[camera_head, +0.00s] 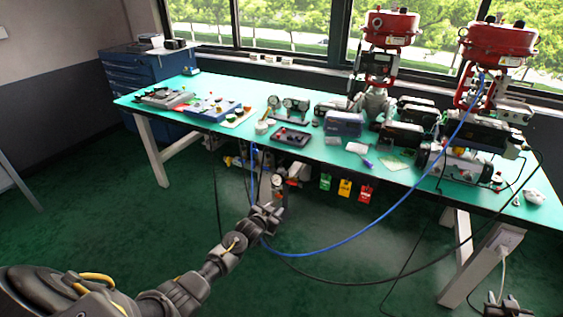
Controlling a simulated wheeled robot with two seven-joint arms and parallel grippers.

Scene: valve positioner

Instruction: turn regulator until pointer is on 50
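A small round white gauge (277,180), which appears to belong to the regulator, is under the front edge of the green table. Its pointer and numbers are too small to read. My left gripper (272,200) is at the regulator, just below the gauge. Its fingers blend with the fittings, so I cannot tell whether they are open or shut, or touching the knob. My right gripper (501,300) is at the bottom right edge, away from the regulator. Its two fingertips stand apart with nothing visible between them.
The green table (410,178) carries valve positioners, gauges, trays and two red actuators (390,27). Green, yellow and red tags (345,188) hang below its front edge. A blue hose (360,235) and black cables loop in front. A blue cabinet (140,75) stands at the back left.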

